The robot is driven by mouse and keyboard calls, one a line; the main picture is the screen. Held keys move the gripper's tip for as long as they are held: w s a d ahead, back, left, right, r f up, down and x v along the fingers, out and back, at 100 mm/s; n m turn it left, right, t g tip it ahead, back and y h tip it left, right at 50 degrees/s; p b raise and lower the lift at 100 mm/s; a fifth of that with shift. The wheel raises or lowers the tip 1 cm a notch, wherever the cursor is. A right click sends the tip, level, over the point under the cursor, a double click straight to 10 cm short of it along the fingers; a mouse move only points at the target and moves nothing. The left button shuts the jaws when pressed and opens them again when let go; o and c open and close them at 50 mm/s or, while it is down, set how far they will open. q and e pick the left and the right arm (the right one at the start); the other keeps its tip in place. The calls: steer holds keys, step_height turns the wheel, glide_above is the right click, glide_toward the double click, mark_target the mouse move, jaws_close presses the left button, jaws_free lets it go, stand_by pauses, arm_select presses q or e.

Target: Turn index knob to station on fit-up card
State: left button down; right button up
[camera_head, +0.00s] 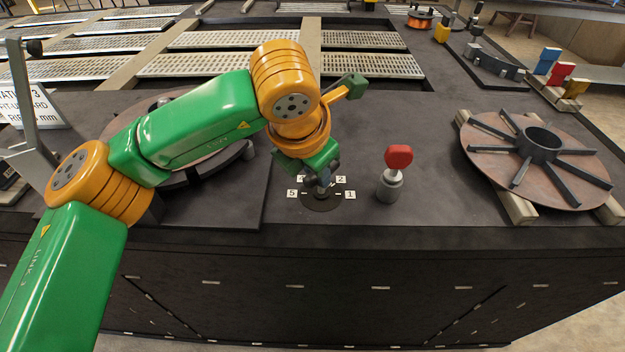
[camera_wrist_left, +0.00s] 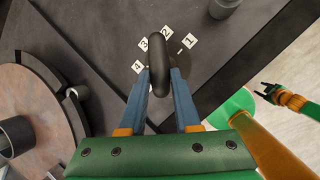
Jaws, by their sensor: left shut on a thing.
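The index knob (camera_wrist_left: 158,65) is a dark rounded handle standing on a round dial plate (camera_head: 322,203) with white number tags around it. My left gripper (camera_head: 325,182) reaches down over the dial. Its blue fingers (camera_wrist_left: 160,85) are shut on the knob, one on each side. The fit-up card (camera_head: 30,105) at the far left is partly cut off and shows a 3 on its top line. My right gripper (camera_wrist_left: 261,90) shows small in the wrist view, its fingers apart and empty.
A red-topped post (camera_head: 398,158) stands close right of the dial. A spoked steel reel (camera_head: 480,152) lies on bars at the right. Another reel (camera_wrist_left: 42,95) lies on the other side, partly behind my left arm. The table's front edge is just below the dial.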

arm_select(q)
steer(key=shift+d+f+n+y+b, duration=0.2)
steer(key=shift+n+y+b, duration=0.3)
steer(key=shift+n, duration=0.5)
steer(key=shift+s+d+r+n+y+b, duration=0.15)
steer(key=shift+n+y+b, duration=0.2)
steer(key=shift+n, duration=0.55)
steer(key=shift+d+r+n+y, duration=0.15)
steer(key=shift+n+y, duration=0.3)
steer(key=shift+n, duration=0.65)
steer(key=shift+d+n+y, duration=0.25)
steer(key=shift+n+y, duration=0.15)
steer(key=shift+n, duration=0.7)
steer(key=c, duration=0.6)
jaws_free()
